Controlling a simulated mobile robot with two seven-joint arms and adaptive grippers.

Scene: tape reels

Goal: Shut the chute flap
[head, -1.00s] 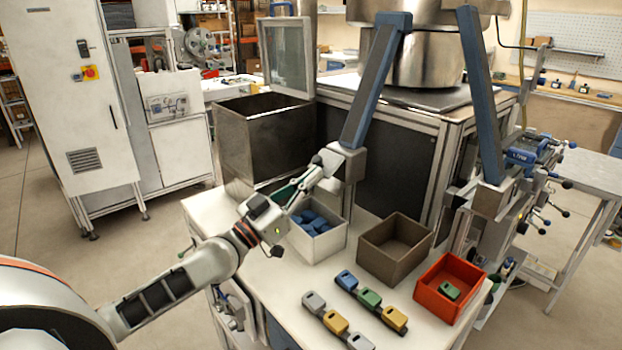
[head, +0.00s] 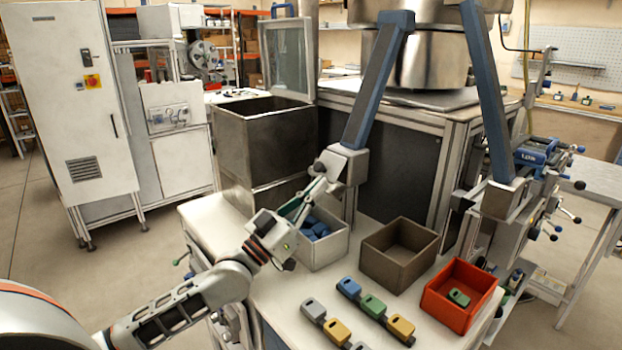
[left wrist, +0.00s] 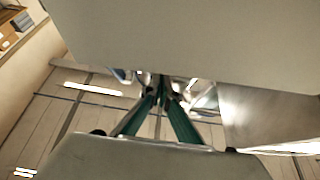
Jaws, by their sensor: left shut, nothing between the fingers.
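Two blue chutes slope down from the metal hopper in the head view. The left chute (head: 377,85) ends in a grey box-like outlet (head: 349,166) above the worktable. A pale plate with a small dark knob (head: 318,166) at the outlet's left side looks like its flap; I cannot tell its exact angle. My left gripper (head: 316,186) is shut and empty, its tips just below and beside this plate, touching or nearly so. In the left wrist view, the green-sided fingers (left wrist: 162,92) are together, near a large grey surface (left wrist: 190,40). My right gripper is not in view.
Below the outlet stands a white bin (head: 325,250) with blue parts. A brown bin (head: 398,270) and a red bin (head: 455,315) stand to its right. Several coloured blocks (head: 373,304) lie in front. A dark metal box (head: 265,140) stands behind my gripper.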

